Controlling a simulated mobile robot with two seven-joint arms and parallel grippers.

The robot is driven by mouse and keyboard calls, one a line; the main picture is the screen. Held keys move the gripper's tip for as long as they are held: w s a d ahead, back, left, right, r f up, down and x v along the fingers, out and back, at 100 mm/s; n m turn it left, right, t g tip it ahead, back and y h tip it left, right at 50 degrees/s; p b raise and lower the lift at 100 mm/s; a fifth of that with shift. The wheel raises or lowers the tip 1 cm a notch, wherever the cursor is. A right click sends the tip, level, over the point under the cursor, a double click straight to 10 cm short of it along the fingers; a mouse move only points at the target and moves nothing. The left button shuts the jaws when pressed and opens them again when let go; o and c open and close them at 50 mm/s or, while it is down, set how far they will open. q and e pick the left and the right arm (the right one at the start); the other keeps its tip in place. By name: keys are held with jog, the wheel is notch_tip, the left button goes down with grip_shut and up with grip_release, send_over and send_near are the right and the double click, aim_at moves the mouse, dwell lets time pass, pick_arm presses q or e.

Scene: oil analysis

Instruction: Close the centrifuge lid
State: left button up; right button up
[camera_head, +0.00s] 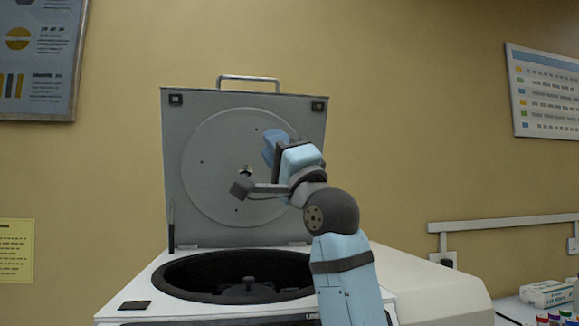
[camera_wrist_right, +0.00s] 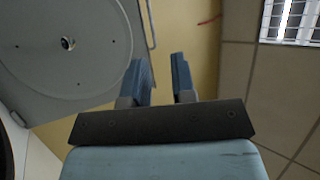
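The centrifuge lid (camera_head: 190,215) stands open and upright at the back of the white centrifuge (camera_head: 430,285). A metal handle (camera_head: 248,78) sits on the lid's top edge. The dark bowl (camera_head: 185,278) with its rotor (camera_head: 247,290) is uncovered. My right gripper (camera_head: 272,145) is raised in front of the lid's upper right part, below the handle. In the right wrist view its two blue fingers (camera_wrist_right: 161,80) are apart with nothing between them. My left gripper is not in view.
A wall rail with sockets (camera_head: 505,222) and a bench with a white box (camera_head: 546,293) and several coloured-cap vials (camera_head: 556,318) are at the right. Posters hang on the wall. The space left of the lid is clear.

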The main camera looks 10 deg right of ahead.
jog(key=v, duration=0.6)
dwell(0.4)
